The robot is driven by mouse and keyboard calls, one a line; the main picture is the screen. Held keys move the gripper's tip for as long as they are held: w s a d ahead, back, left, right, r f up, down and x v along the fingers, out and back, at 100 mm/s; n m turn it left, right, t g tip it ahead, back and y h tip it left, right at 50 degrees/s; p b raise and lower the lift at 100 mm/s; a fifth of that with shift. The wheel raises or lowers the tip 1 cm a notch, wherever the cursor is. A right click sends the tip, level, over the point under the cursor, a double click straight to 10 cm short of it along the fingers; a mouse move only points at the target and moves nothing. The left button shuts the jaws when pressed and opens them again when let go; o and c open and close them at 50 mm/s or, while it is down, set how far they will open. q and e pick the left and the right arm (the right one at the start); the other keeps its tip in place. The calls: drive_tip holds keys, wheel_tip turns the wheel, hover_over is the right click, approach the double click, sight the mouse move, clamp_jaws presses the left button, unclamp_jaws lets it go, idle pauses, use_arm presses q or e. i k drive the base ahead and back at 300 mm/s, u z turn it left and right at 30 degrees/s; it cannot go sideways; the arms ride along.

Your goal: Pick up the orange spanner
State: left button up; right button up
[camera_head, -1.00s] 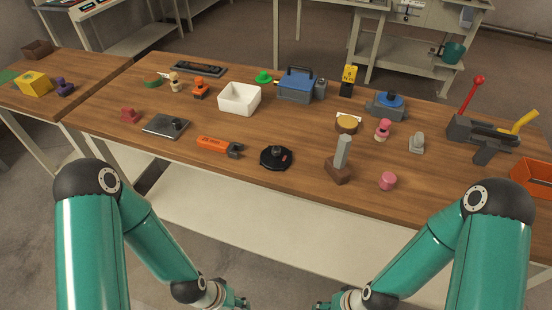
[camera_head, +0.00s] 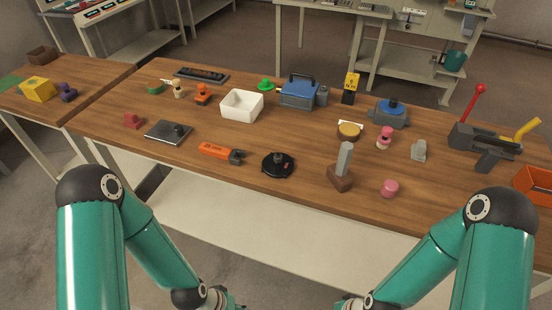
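The orange spanner (camera_head: 216,151) lies flat near the front edge of the wooden table (camera_head: 300,130), left of the middle. It has an orange handle and a dark grey open jaw at its right end. My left gripper (camera_head: 236,307) is only partly in view at the bottom edge, below and in front of the table, well apart from the spanner. My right gripper (camera_head: 338,305) is also cut off at the bottom edge, right of the left one. The frame does not show whether either is open or shut.
A black round knob-topped disc (camera_head: 278,165) sits just right of the spanner. A grey plate with a knob (camera_head: 168,132) lies to its left. A white box (camera_head: 241,106) stands behind. A grey post on a brown block (camera_head: 341,178) stands further right.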

sight(209, 150)
drive_tip(key=u, duration=1.05)
drive_tip(key=i, duration=0.15)
drive_tip(key=z, duration=3)
drive_tip(key=k, duration=1.2)
drive_tip(key=u, duration=1.3)
drive_tip(key=i, duration=0.8)
drive_tip(key=u, duration=0.05)
